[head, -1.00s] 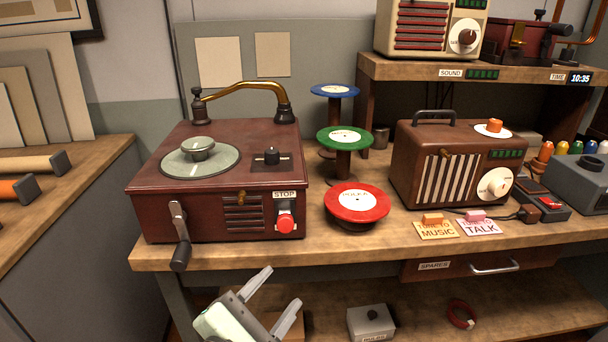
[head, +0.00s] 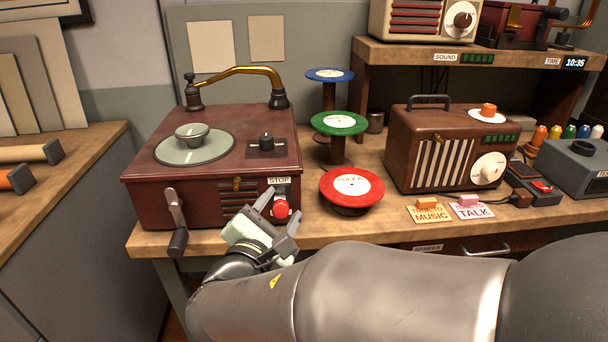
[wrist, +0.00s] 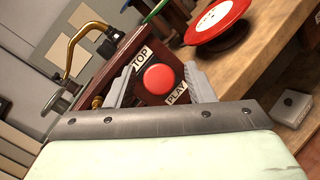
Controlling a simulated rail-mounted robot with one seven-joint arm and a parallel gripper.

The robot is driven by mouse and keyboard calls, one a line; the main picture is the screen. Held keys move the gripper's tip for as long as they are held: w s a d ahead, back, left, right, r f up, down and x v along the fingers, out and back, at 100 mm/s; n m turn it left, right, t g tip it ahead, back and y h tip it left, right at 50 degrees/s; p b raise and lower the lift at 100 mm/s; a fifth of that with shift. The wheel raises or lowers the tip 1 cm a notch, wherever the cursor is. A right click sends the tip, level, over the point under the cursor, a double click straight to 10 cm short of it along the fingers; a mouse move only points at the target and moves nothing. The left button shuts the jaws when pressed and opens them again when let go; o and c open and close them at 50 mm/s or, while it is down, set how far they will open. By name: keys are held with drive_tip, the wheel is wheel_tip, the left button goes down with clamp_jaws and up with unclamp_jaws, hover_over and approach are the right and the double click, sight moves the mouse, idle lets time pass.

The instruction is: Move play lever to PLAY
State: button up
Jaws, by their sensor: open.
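The play lever is a red-knobbed lever (head: 281,209) on the front right of the dark red record player (head: 150,205). A STOP label (head: 279,181) sits above the knob. In the wrist view the red knob (wrist: 158,78) shows between the STOP label (wrist: 142,58) and a PLAY label (wrist: 177,93). The knob appears nearer STOP in the head view; its exact setting is unclear. My gripper (head: 283,216) is open in front of the knob. In the wrist view its fingers (wrist: 161,86) stand on either side of the knob; I cannot tell whether they touch it.
A crank (head: 175,222) hangs on the player's front left. A red record on a stand (head: 351,187) is close to the right of the player, with green (head: 339,123) and blue (head: 330,75) ones behind. A brown radio (head: 445,150) stands further right.

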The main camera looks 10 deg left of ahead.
drive_tip(key=shift+w+d, duration=0.2)
drive_tip(key=shift+w, duration=1.05)
